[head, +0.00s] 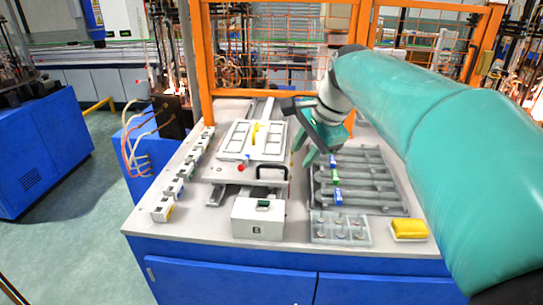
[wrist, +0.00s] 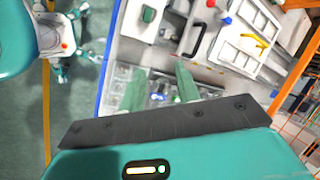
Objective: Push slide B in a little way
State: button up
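No part carries a clearly readable slide B name. A white box (head: 258,220) with a small dark mark on its front and a green piece on top stands at the bench front; it also shows in the wrist view (wrist: 133,24). Behind it is a fixture with a white framed plate (head: 235,141), a black handle (head: 272,167) and a red knob (head: 240,168). My gripper (head: 316,152) is above the far left part of the grey rack, right of the fixture. In the wrist view my gripper (wrist: 160,88) has its fingers apart, with nothing seen held between them.
The grey rack (head: 375,185) holds long bars and blue and green pieces. A clear tray (head: 340,228) and a yellow block (head: 409,229) lie in front. Several small white blocks (head: 172,190) line the left edge. An orange frame (head: 205,70) stands behind the bench.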

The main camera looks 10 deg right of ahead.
jog(key=w+d+m, duration=0.3)
jog(key=w+m, duration=0.3)
jog(key=w, duration=0.3)
send_near(282, 168)
jog(key=shift+m+g+y, duration=0.3)
jog(key=shift+y, duration=0.1)
jog(key=x, duration=0.4)
jog(key=w+x, duration=0.1)
jog(key=x, duration=0.2)
jog(key=shift+w+a+f, duration=0.1)
jog(key=shift+w+f, duration=0.05)
jog(key=shift+w, duration=0.1)
grip_shut()
